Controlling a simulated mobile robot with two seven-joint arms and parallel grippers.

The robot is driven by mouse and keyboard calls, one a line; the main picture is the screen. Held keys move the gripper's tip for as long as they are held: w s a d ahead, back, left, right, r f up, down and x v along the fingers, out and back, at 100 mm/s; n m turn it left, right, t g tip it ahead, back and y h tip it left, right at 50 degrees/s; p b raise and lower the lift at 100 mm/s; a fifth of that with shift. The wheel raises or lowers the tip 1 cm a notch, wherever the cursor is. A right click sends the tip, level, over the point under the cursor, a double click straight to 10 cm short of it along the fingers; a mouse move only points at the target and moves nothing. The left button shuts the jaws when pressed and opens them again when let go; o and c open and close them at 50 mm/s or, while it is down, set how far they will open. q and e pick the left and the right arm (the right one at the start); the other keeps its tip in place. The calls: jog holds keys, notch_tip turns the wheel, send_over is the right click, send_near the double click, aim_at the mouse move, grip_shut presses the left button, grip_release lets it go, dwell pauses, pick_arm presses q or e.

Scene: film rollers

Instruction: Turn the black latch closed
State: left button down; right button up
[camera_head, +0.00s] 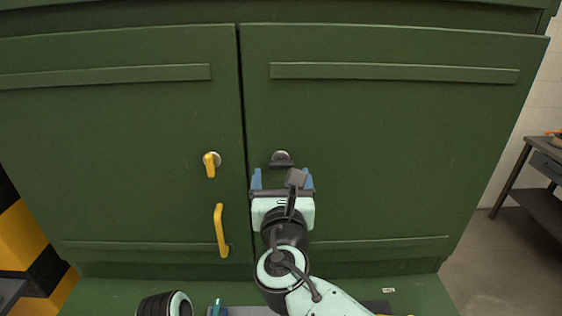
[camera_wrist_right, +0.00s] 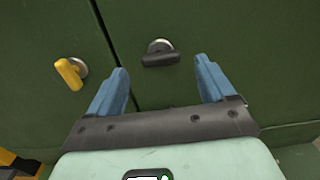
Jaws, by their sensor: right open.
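The black latch (camera_head: 281,159) is on the right green cabinet door, near the seam between the doors. Its round plate is silver and its dark handle lies about level. It also shows in the right wrist view (camera_wrist_right: 160,57), ahead of and between the fingertips. My right gripper (camera_head: 282,179) is open and empty, just below the latch in the head view, with its blue fingers pointing at the door. In the right wrist view the fingers (camera_wrist_right: 161,75) stand wide apart, and no contact with the latch shows. My left gripper is not seen.
A yellow latch (camera_head: 210,164) and a yellow pull handle (camera_head: 221,230) are on the left door, left of my right gripper. Raised horizontal strips cross both doors. A grey table (camera_head: 545,165) stands at the far right, and a yellow-black striped surface (camera_head: 25,235) is at the left.

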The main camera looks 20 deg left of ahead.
aim_at(281, 166)
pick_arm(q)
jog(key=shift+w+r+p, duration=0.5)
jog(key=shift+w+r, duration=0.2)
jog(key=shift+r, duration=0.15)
pick_arm(e)
jog(key=shift+x, duration=2.3)
jog(key=shift+c, duration=0.3)
jog(key=c, duration=1)
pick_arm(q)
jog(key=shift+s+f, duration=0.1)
